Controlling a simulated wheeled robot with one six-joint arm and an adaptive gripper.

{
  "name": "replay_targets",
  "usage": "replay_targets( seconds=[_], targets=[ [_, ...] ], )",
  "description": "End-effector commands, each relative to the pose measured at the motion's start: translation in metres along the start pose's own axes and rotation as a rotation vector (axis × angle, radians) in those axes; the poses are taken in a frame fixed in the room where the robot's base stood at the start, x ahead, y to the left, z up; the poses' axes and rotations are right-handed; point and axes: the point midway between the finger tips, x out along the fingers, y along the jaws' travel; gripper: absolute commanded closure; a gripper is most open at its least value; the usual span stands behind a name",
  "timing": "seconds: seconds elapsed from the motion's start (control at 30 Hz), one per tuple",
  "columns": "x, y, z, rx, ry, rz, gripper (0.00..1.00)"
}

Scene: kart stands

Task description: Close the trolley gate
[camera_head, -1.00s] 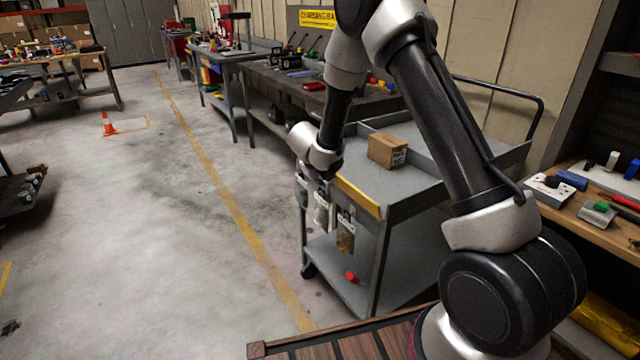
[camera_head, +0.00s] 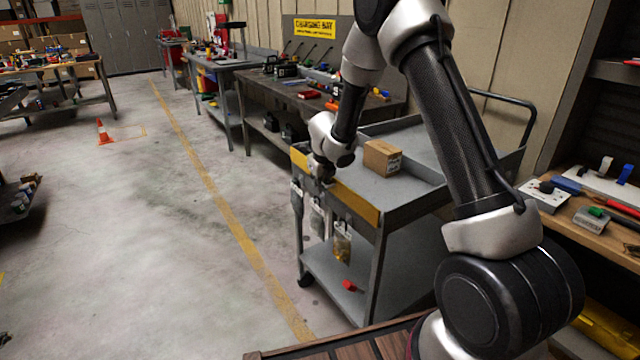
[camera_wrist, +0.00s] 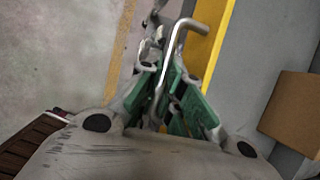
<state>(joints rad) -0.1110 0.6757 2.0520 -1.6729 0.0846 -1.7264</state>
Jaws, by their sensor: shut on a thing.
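The trolley (camera_head: 375,295) is grey with two shelves, and its yellow gate (camera_head: 357,203) lies along the near-left end of the top tray. The gate looks roughly upright and in line with the tray edge; a small gap or latch cannot be made out. My gripper (camera_head: 322,178) is at the gate's outer face, left of its middle. In the wrist view, the green-padded fingers (camera_wrist: 172,95) are shut around a bent metal rod handle (camera_wrist: 171,55) beside the yellow gate (camera_wrist: 208,40). The fingers hide part of the rod.
A cardboard box (camera_head: 381,157) sits on the top tray close behind the gate. Tagged pouches (camera_head: 341,243) hang below the gate, and a red piece (camera_head: 349,286) lies on the lower shelf. Workbenches stand behind and at right (camera_head: 590,235).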

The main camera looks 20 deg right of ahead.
Motion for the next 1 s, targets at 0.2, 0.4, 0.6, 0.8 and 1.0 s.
replay_targets(
  seconds=[0.2, 0.4, 0.6, 0.8, 1.0],
  targets=[
    [0.000, -0.001, 0.000, 0.001, 0.000, -0.003, 0.83],
    [0.000, -0.001, 0.000, 0.001, 0.000, -0.002, 0.83],
    [-0.003, -0.001, 0.001, 0.001, -0.001, -0.003, 0.83],
    [-0.018, -0.001, 0.003, 0.000, -0.003, -0.005, 0.83],
    [-0.040, -0.001, 0.002, 0.000, -0.004, -0.005, 0.83]
  ],
)
